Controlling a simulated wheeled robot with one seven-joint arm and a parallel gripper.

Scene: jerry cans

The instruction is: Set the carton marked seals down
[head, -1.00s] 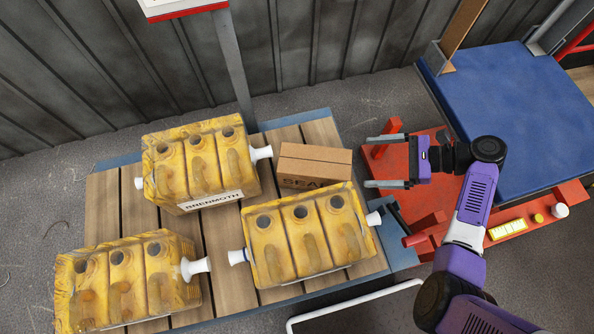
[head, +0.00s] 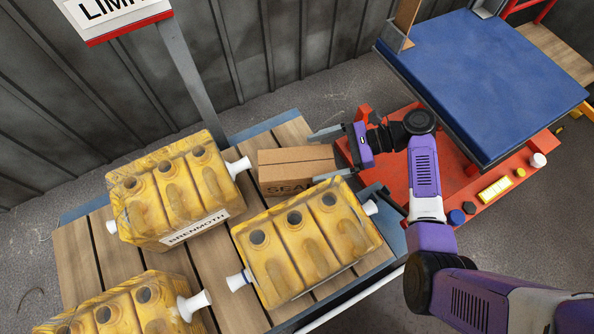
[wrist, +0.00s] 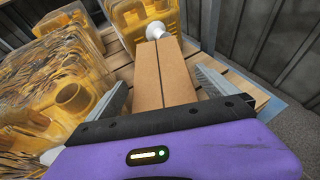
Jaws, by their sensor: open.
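The brown carton (head: 296,168) marked "SEA…" sits on the wooden slatted platform (head: 80,255), behind the front-right yellow jerry can block; the rest of its lettering is hidden by that block. My gripper (head: 331,154) is open at the carton's right end, its two fingers pointing left. In the wrist view the carton (wrist: 160,72) lies between the open fingers (wrist: 168,88), with a gap visible on the right side. I cannot tell whether the left finger touches it.
Yellow jerry can blocks with white caps stand close by: one in front (head: 305,245), one labelled BRENMOTH (head: 175,190) to the left, one at lower left (head: 125,310). A sign post (head: 190,85) rises behind. A blue platform (head: 480,80) and red base (head: 490,180) are at right.

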